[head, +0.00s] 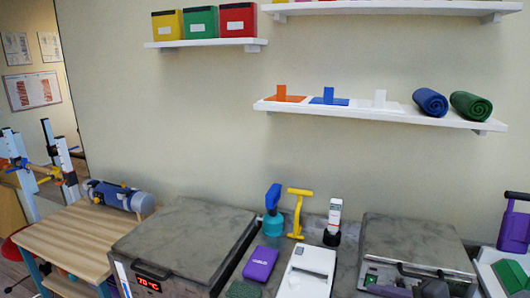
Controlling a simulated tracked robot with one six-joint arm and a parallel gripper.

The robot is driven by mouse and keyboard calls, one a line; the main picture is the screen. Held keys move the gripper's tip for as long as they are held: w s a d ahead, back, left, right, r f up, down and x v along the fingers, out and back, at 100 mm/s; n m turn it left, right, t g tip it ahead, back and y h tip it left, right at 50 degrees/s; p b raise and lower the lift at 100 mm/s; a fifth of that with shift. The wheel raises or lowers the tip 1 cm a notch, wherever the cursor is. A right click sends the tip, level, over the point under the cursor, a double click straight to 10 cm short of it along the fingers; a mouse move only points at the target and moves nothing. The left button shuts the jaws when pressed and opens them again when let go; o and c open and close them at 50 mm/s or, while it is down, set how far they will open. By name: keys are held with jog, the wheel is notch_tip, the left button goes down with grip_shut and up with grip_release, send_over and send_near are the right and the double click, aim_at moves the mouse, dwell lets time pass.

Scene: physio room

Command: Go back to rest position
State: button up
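The task names no other object.
A grey heating unit (190,240) reading 70 °C and another grey unit (415,240) stand on the counter. Between them are a purple box (261,264), a white device (308,268) and upright tools. A wooden table (80,235) stands left. A wall shelf (350,110) holds two rolls.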

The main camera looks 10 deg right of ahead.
jog(key=s+a+n+g, duration=0.3)
jog(key=a+n+g, duration=0.15)
jog(key=a, duration=0.35)
jog(key=s+a+n+g, duration=0.3)
jog(key=a+n, duration=0.2)
jog(key=a, duration=0.3)
jog(key=shift+s+a+r+n+t+h, duration=0.3)
jog(key=shift+r+n+h, duration=0.4)
jog(key=shift+h, duration=0.1)
jog(key=shift+s+a+r+n+t+h, duration=0.35)
jog(key=shift+r+n+h, duration=0.3)
jog(key=shift+n+h, duration=0.15)
jog(key=shift+s+a+r+n+t+h, duration=0.25)
jog(key=shift+s+r+n+t+h, duration=0.05)
jog(key=shift+r+n+h, duration=0.45)
jog(key=shift+f, duration=0.1)
